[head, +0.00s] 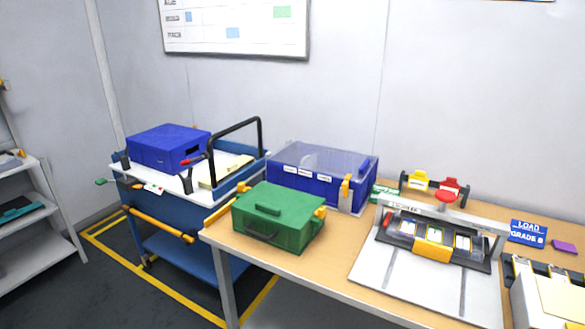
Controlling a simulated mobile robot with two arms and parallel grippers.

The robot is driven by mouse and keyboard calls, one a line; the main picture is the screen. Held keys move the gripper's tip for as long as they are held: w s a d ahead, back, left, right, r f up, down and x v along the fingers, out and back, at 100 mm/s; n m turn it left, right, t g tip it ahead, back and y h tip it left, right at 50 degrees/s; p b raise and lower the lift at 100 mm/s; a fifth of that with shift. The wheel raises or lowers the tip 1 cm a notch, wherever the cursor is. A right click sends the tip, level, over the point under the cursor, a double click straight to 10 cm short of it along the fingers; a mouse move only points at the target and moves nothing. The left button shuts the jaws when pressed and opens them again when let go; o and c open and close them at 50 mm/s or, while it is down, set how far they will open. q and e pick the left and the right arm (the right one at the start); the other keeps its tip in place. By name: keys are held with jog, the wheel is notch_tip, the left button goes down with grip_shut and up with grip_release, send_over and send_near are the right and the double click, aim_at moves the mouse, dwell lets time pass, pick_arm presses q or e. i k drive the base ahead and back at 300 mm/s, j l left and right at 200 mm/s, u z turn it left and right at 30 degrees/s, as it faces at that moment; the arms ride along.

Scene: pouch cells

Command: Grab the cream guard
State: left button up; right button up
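A cream flat piece (222,172) lies on the top of the blue cart (170,215), partly hidden behind the black hoop handle; it is the cream thing I see most clearly, though I cannot tell for sure that it is the guard. A pale cream-white unit (550,295) is cut off at the lower right corner. Neither of my grippers is in view.
The wooden table (340,240) carries a green case (278,215), a blue box with a clear lid (322,175) and a white fixture (425,275). A blue box (168,147) stands on the cart. Shelves (35,215) stand left, with open floor between.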

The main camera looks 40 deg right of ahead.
aim_at(205, 183)
jog(key=z, duration=1.2)
jog(key=i+j+z, duration=0.15)
jog(key=z, duration=0.15)
jog(key=i+j+z, duration=0.1)
jog(key=j+z, duration=0.2)
jog(key=i+j+z, duration=0.1)
jog(key=j+z, duration=0.25)
